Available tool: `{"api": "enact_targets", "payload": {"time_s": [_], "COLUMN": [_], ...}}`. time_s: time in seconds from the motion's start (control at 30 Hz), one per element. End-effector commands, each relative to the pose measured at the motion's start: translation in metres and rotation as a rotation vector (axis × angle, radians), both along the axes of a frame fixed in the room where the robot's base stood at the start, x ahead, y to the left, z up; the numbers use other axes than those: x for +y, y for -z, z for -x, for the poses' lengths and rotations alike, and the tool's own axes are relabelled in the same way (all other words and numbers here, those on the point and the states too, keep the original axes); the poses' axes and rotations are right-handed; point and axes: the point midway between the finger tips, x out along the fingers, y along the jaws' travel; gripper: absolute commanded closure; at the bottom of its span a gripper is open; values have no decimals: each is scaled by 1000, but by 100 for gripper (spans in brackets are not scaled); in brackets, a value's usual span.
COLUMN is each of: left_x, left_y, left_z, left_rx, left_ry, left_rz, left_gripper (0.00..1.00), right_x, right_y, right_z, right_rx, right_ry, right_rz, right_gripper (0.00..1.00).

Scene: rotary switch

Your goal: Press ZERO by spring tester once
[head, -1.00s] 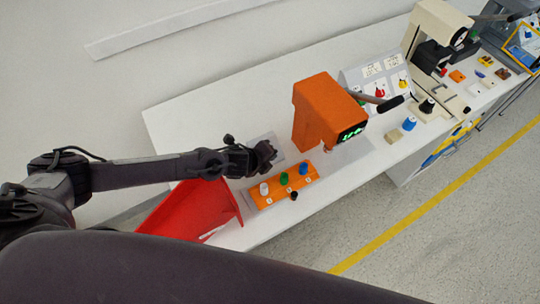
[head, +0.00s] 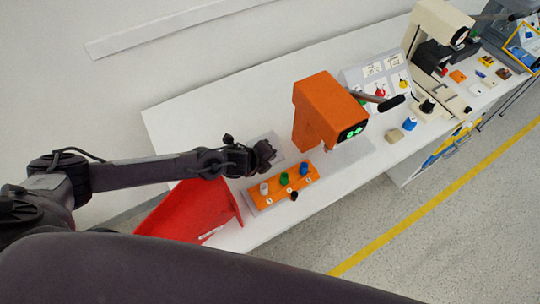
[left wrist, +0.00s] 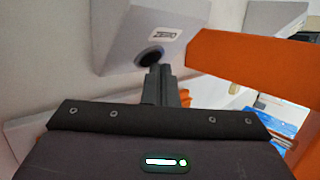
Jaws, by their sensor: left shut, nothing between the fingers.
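The orange spring tester (head: 318,100) stands on the white table, with a green lit display (head: 352,132) on its head. In the left wrist view a pale grey box carries a ZERO label (left wrist: 165,34) and a dark round button (left wrist: 149,56) below it. My left gripper (head: 268,154) is shut and empty, low beside the tester on its left. In the left wrist view its fingertips (left wrist: 158,74) overlap the button's lower edge; I cannot tell whether they touch it. In the head view my gripper mostly hides the box. My right gripper is out of view.
An orange strip (head: 283,186) with coloured knobs lies just in front of my left gripper. A red bin (head: 190,212) is to its left. Right of the tester are a panel with switches (head: 378,80) and a beige press (head: 435,35). The table's back left is clear.

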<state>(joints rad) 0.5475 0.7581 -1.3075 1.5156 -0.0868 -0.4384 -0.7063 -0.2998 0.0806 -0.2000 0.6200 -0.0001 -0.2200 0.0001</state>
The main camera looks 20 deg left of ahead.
Motion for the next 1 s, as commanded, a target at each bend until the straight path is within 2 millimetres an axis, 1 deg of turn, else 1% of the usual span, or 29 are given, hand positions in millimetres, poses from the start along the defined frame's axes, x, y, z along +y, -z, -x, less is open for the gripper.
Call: {"api": "enact_targets", "payload": {"time_s": [0.17,0.43,0.8,1.0], "left_x": [0,-6,-7,-13], "left_y": [-2,-13,-14,-25], "left_z": [1,7,8,13], "left_rx": [1,1,-1,1], "left_ry": [-2,-1,-1,0], "left_rz": [-2,0,-1,-1], "left_gripper": [100,100,100,100], "right_x": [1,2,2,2], "right_y": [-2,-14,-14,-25], "right_z": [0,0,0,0], "right_rx": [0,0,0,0], "right_ry": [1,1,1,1], "right_rz": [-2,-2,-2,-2], "right_gripper": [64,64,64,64]}}
